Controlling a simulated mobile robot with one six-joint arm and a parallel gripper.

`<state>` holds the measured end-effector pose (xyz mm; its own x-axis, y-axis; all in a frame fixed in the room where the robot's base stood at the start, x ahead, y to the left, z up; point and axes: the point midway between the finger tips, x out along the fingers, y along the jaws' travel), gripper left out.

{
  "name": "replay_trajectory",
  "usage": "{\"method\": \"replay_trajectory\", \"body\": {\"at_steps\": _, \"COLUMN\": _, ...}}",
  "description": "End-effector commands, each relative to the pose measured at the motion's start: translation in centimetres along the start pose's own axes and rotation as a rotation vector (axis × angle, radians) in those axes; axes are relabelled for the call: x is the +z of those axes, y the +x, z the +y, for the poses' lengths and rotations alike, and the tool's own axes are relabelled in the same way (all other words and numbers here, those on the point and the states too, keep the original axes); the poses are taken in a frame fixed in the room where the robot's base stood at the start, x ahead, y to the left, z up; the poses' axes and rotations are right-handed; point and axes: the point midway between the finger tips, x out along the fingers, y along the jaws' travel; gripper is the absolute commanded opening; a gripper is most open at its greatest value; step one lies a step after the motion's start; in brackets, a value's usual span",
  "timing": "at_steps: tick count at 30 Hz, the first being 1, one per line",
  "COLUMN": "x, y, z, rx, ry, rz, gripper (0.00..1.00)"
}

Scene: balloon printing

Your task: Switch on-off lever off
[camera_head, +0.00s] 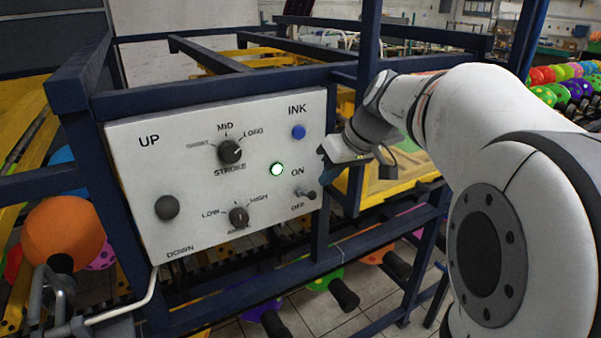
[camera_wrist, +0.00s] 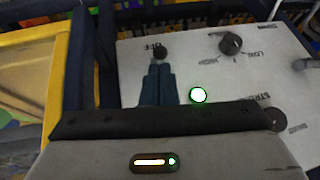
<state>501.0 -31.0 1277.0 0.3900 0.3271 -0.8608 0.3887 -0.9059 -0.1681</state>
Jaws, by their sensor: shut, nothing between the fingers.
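The on-off lever (camera_head: 306,194) is a small dark knob at the lower right of the white control panel (camera_head: 187,200), between the ON and OFF labels. In the wrist view the lever (camera_wrist: 160,52) shows just beyond my fingertips, beside the OFF label. My gripper (camera_head: 323,158) is shut and empty, above and slightly right of the lever in the head view. Its dark blue fingers also show side by side in the wrist view (camera_wrist: 160,66). Whether the fingertips touch the lever I cannot tell. The round indicator light (camera_head: 277,169) glows green.
The panel also carries a stroke knob (camera_head: 230,151), a lower knob (camera_head: 239,216), a black up-down knob (camera_head: 167,207) and a blue ink button (camera_head: 298,132). A dark blue frame post (camera_head: 352,190) stands close right of the panel.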

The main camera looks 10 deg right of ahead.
Motion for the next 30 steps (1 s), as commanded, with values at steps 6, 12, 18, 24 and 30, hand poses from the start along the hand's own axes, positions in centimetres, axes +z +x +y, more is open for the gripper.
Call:
{"method": "replay_trajectory", "body": {"at_steps": 6, "x": -0.1, "y": 2.9, "z": -0.1, "rx": -0.002, "ry": -0.001, "rz": -0.002, "gripper": 0.0}}
{"method": "replay_trajectory", "body": {"at_steps": 12, "x": 0.0, "y": 3.9, "z": 0.0, "rx": -0.001, "ry": 0.0, "rz": 0.0, "gripper": 0.0}}
{"method": "replay_trajectory", "body": {"at_steps": 18, "x": 0.0, "y": 3.9, "z": 0.0, "rx": 0.0, "ry": -0.001, "rz": 0.0, "gripper": 0.0}}
{"method": "replay_trajectory", "body": {"at_steps": 24, "x": 0.0, "y": 4.1, "z": -0.2, "rx": -0.001, "ry": -0.003, "rz": 0.004, "gripper": 0.0}}
{"method": "replay_trajectory", "body": {"at_steps": 30, "x": 0.3, "y": 4.7, "z": -0.7, "rx": -0.007, "ry": -0.021, "rz": 0.032, "gripper": 0.0}}
